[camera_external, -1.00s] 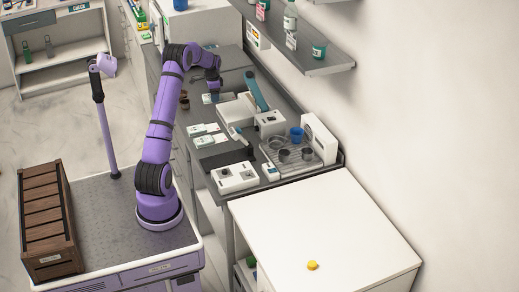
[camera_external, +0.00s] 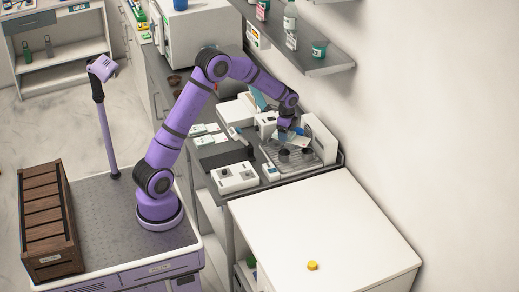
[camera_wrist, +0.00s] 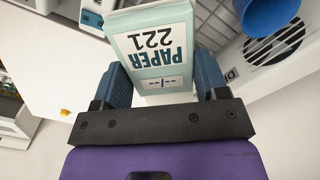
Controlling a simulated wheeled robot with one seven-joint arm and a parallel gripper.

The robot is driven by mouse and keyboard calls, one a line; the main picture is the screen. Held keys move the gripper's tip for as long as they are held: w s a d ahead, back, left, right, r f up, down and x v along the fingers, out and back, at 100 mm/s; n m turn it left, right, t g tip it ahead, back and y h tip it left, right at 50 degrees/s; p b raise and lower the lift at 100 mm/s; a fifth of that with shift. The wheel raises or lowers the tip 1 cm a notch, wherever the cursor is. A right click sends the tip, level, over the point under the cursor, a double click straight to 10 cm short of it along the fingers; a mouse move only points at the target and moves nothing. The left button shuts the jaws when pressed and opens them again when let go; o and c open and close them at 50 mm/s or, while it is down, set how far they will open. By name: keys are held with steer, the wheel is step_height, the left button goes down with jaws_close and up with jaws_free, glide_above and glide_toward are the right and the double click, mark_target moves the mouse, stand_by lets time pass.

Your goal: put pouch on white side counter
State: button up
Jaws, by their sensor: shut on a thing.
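The pouch (camera_wrist: 155,45) is pale teal and white and is printed "PAPER 221". My gripper (camera_wrist: 162,78) is shut on it, with one dark blue finger on each side in the wrist view. In the external view my gripper (camera_external: 287,128) holds the pouch above the wire rack area of the grey bench, clear of the side counter. The pouch is small and partly hidden there. The white side counter (camera_external: 310,220) is at the lower right, with a broad flat top.
A yellow round item (camera_external: 312,265) sits near the front of the white counter; the rest of its top is clear. Grey cups and a rack (camera_external: 293,160) lie below my gripper. A white upright device (camera_external: 321,138) stands close on the right. A wall shelf (camera_external: 325,62) hangs above.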

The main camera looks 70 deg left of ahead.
steer(key=s+d+m, duration=0.3)
steer(key=s+d, duration=0.1)
steer(key=d, duration=0.8)
steer(key=s+d+m, duration=0.2)
steer(key=s+d, duration=0.1)
steer(key=d, duration=1)
steer(key=s+d+m, duration=0.3)
steer(key=s+d, duration=0.1)
steer(key=d, duration=0.8)
steer(key=f, duration=0.8)
steer(key=shift+d+f, duration=0.25)
steer(key=shift+f, duration=0.05)
steer(key=shift+w+f, duration=0.1)
steer(key=shift+f, duration=0.3)
steer(key=shift+w+d+f, duration=0.1)
steer(key=shift+w+f, duration=0.1)
glide_above(340, 225)
steer(key=shift+s+f, duration=0.15)
steer(key=shift+f, duration=2.35)
steer(key=shift+f, duration=0.15)
